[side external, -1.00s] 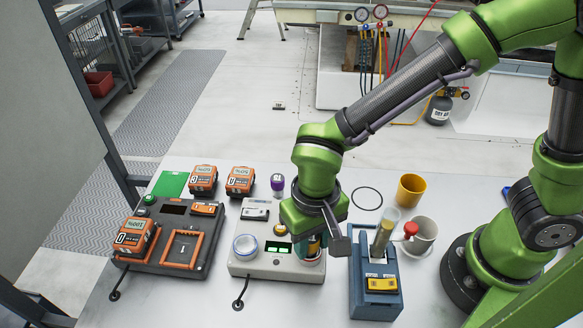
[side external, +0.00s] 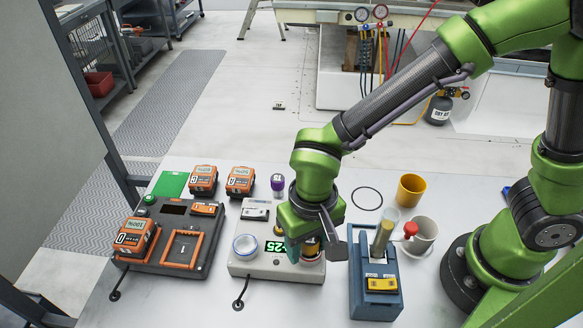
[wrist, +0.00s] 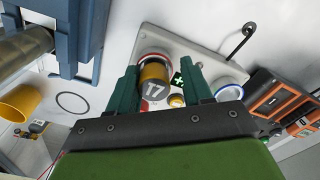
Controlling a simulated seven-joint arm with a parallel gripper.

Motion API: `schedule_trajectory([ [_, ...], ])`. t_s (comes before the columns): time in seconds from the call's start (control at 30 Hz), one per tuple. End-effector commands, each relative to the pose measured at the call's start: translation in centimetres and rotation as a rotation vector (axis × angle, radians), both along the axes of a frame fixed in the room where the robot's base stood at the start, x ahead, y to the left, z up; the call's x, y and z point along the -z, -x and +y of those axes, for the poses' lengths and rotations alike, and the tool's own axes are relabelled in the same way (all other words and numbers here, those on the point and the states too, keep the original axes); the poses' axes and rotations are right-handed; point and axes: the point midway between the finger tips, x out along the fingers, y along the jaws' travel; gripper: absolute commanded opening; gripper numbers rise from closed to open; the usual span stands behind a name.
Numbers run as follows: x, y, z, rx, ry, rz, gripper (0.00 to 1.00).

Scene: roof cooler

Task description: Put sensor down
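The sensor appears to be a small cylinder with a yellow-brown band and a grey top marked 17; it shows in the wrist view (wrist: 154,80). It stands at a red-rimmed round place on the light grey instrument box (side external: 262,265). In the side view the sensor (side external: 312,247) is partly hidden under my gripper (side external: 307,252). In the wrist view the green fingers of my gripper (wrist: 160,72) stand apart on either side of the sensor, with a visible gap at the right finger. My gripper is open.
The dark tester (side external: 172,255) is at left. The blue holder (side external: 374,300) with a tilted tube stands close at right, with a yellow cup (side external: 411,190) and a white cup (side external: 424,229) behind.

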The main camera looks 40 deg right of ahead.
Motion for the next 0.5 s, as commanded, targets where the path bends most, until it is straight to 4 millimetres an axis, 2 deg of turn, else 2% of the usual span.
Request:
schedule_trajectory([
  [0.03,0.9,0.1,-1.1,-0.005,0.026,0.01,0.6],
  [0.17,0.0,0.0,-1.1,-0.003,0.025,0.01,0.6],
  [0.27,-1.7,-0.1,-0.9,-0.002,0.022,0.008,0.6],
  [0.5,-7.3,0.0,-0.7,-0.002,0.015,0.004,0.6],
])
